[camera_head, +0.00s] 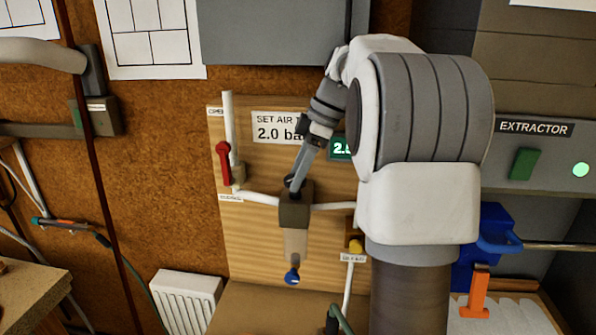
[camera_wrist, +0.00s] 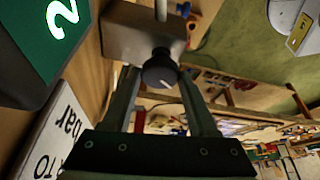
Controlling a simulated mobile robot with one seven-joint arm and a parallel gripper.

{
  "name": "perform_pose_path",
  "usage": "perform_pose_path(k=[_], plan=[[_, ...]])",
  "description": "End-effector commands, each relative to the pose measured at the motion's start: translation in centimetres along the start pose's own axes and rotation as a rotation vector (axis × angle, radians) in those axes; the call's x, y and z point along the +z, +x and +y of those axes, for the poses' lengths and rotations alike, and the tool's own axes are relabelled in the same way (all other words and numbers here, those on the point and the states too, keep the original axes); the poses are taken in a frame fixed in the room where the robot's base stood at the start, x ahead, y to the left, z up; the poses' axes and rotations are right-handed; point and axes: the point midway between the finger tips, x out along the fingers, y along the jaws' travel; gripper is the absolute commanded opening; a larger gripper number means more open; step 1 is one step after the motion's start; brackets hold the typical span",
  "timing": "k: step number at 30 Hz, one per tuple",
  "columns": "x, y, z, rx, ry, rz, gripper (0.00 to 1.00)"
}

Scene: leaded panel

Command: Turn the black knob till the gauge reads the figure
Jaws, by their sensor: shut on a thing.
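The black knob (camera_wrist: 160,70) sits on top of the grey-brown regulator block (camera_head: 294,212). In the wrist view my gripper (camera_wrist: 161,80) is shut on the knob, one finger on each side, and a white mark shows on the knob's face. In the head view my gripper (camera_head: 292,188) reaches down to the knob and mostly covers it. The gauge (camera_head: 341,149) has a green digital display, partly hidden by my arm; only "2." and part of a digit show. The sign (camera_head: 278,127) reads "SET AIR TO" and "2.0 bar", partly covered.
A red lever (camera_head: 223,163) stands on the pipe left of the regulator. A clear bowl with a blue drain knob (camera_head: 292,277) hangs below it. A yellow fitting (camera_head: 355,245) is at the right. A white radiator (camera_head: 187,300) stands lower left.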

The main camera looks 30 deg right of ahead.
Motion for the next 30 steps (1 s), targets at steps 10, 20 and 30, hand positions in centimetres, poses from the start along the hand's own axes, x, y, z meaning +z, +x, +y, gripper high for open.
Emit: perform_pose_path(k=[10,20,30], plan=[[0.03,-0.05,0.04,0.001,-0.003,-0.001,0.04],[0.02,-0.03,0.01,0.0,-0.002,-0.001,0.89],[0.07,0.1,-0.12,0.029,0.068,-0.001,0.89]])
